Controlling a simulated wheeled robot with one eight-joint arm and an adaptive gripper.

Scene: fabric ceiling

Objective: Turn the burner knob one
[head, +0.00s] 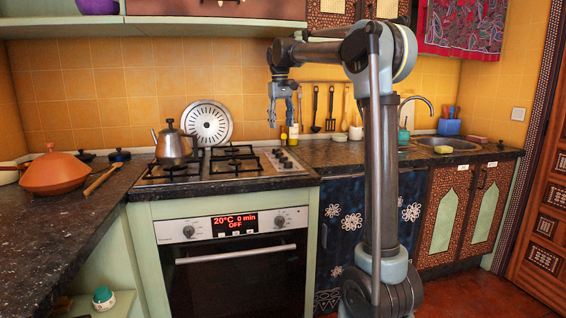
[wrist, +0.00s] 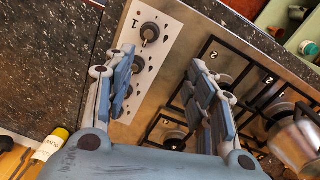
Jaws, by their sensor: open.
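The knob strip (head: 285,161) lies on the right side of the gas stove top. In the wrist view, a dark round knob (wrist: 149,32) sits at the strip's upper end, beside a printed "1". A second knob (wrist: 137,65) sits below it, and the left finger partly hides the strip further down. My gripper (head: 281,118) is above the stove's right rear, pointing down, apart from the knobs. In the wrist view my gripper (wrist: 163,60) has its fingers spread with nothing between them. Its left finger overlaps the strip and its right finger overlaps the burner grates.
A metal kettle (head: 173,147) stands on the left rear burner. Black grates (head: 234,153) rise from the stove top. Small bottles (head: 293,135) stand behind the knobs. Utensils hang on the wall to the right. The dark counter (head: 345,155) right of the stove is mostly clear.

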